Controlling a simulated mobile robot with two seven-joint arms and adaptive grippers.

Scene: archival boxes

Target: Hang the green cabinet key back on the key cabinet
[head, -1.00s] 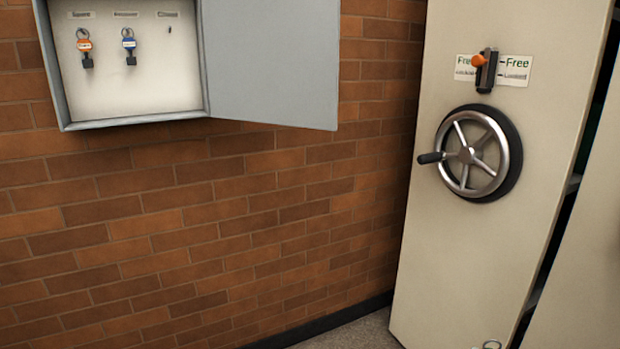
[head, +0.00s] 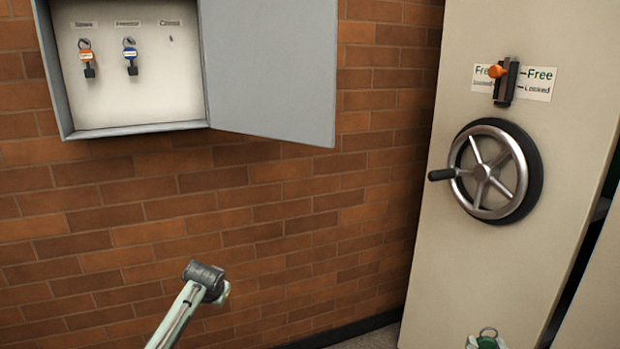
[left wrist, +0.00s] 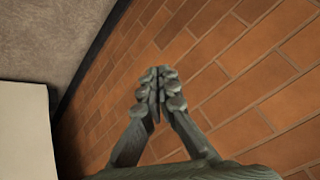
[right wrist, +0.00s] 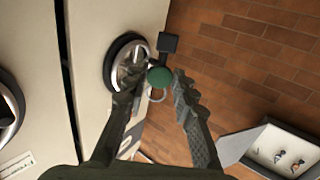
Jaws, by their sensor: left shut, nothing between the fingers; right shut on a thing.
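The open key cabinet (head: 130,129) hangs on the brick wall at the upper left of the head view. An orange-tagged key (head: 86,58) and a blue-tagged key (head: 131,56) hang inside; the small hook (head: 171,38) under the right-hand label is bare. The green key (right wrist: 160,77) has a round green tag, a ring and a dark block. My right gripper (right wrist: 157,80) is shut on it. The green key (head: 487,341) also shows at the bottom edge of the head view, well below and right of the cabinet. My left gripper (left wrist: 156,84) is shut and empty, facing the bricks.
The cabinet door (head: 272,70) stands open to the right. A beige shelving unit (head: 450,270) with a handwheel (head: 487,172) and an orange-knobbed latch (head: 503,77) stands at the right. The brick wall below the cabinet is bare.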

